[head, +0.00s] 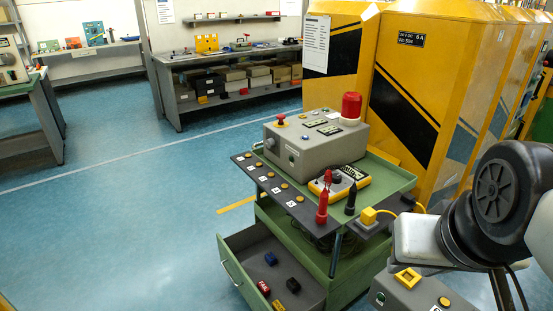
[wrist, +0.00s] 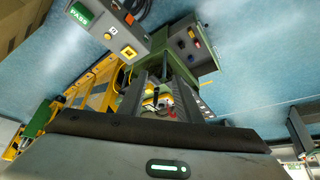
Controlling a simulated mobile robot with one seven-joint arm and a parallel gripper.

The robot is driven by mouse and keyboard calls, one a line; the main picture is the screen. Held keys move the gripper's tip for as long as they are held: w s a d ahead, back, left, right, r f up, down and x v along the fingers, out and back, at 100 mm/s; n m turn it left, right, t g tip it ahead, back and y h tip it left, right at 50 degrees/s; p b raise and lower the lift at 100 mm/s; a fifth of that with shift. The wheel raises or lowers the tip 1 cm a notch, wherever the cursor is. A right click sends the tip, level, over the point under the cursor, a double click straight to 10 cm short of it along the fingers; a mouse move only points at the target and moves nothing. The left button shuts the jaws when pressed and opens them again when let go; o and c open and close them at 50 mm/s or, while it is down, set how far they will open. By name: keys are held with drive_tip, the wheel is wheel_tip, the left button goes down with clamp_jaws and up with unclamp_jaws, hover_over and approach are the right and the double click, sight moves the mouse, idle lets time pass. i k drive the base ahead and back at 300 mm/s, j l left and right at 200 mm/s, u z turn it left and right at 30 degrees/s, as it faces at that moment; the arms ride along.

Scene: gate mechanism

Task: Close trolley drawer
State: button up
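The green trolley (head: 335,262) stands in the middle of the head view. Its grey-lined drawer (head: 243,262) is pulled out toward the lower left, with a pale handle (head: 231,273) on its green front. Small blue, black, red and yellow items lie in the drawer. In the wrist view the open drawer (wrist: 204,64) shows at the upper middle, beyond my gripper (wrist: 158,76). My gripper's two dark fingers look apart, with nothing held between them. The gripper is apart from the drawer. My arm fills the right side of the head view, and the fingers are not seen there.
A grey control box with a red beacon (head: 351,108), a yellow meter (head: 345,180) and probes stand on the trolley top. Another grey box (head: 405,293) is at the lower right. Yellow cabinets (head: 415,100) stand behind. Blue floor (head: 130,220) left of the drawer is clear.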

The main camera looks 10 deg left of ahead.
sight(242, 253)
drive_tip(key=i+u, duration=0.1)
drive_tip(key=u, duration=0.3)
drive_tip(key=l+u, duration=0.1)
drive_tip(key=u, duration=0.3)
drive_tip(key=i+l+u, duration=0.1)
drive_tip(key=u, duration=0.3)
drive_tip(key=i+j+z, duration=0.3)
drive_tip(key=j, duration=0.35)
drive_tip(key=i+l, duration=0.05)
